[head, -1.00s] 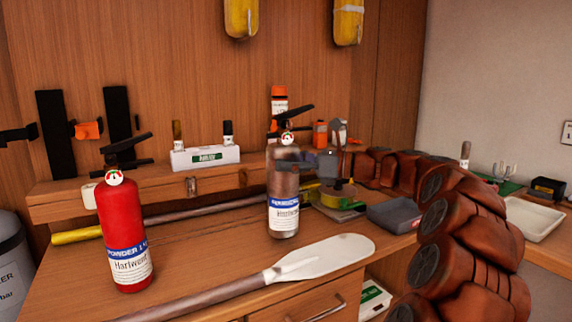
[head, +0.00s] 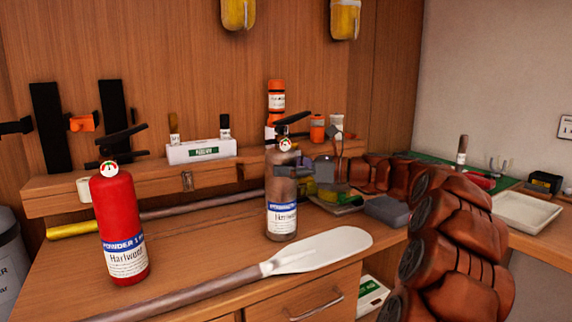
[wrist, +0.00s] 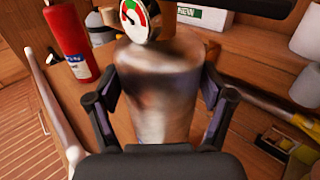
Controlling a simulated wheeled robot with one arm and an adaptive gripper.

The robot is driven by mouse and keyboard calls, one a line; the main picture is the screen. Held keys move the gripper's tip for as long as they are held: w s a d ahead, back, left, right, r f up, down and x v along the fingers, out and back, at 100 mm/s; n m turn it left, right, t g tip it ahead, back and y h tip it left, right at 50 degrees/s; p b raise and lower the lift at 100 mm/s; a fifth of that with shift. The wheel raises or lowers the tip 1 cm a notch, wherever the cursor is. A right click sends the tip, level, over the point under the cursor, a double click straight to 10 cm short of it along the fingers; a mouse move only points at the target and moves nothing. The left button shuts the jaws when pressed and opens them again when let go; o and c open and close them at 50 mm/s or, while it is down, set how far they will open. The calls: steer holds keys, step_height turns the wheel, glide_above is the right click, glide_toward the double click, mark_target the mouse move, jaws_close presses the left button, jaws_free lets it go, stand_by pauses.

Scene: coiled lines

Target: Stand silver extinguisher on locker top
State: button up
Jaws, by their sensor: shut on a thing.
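The silver extinguisher (head: 281,190) is upright over the wooden bench top, right of the red extinguisher. It has a black handle, a round gauge and a blue-and-white label. My gripper (wrist: 157,88) is shut on its body, with one finger on each side in the wrist view. In the head view, my gripper (head: 300,172) reaches it from the right. I cannot tell whether its base touches the bench. A low wooden locker (head: 140,192) with metal latches runs along the back wall. Its top (head: 60,195) is a raised ledge behind the extinguisher.
A red extinguisher (head: 120,225) stands at the left. A paddle (head: 320,250) lies along the front of the bench, and a yellow-ended pole (head: 72,230) lies before the locker. A white box (head: 200,151) and orange canisters (head: 276,95) stand at the back. A grey block (head: 386,210) lies at the right.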

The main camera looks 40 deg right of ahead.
steer(key=shift+r, duration=0.1)
steer(key=o, duration=1.7)
steer(key=shift+f, duration=0.2)
steer(key=p+v, duration=0.2)
steer(key=v, duration=1)
steer(key=shift+s+r, duration=0.1)
steer(key=shift+s, duration=0.05)
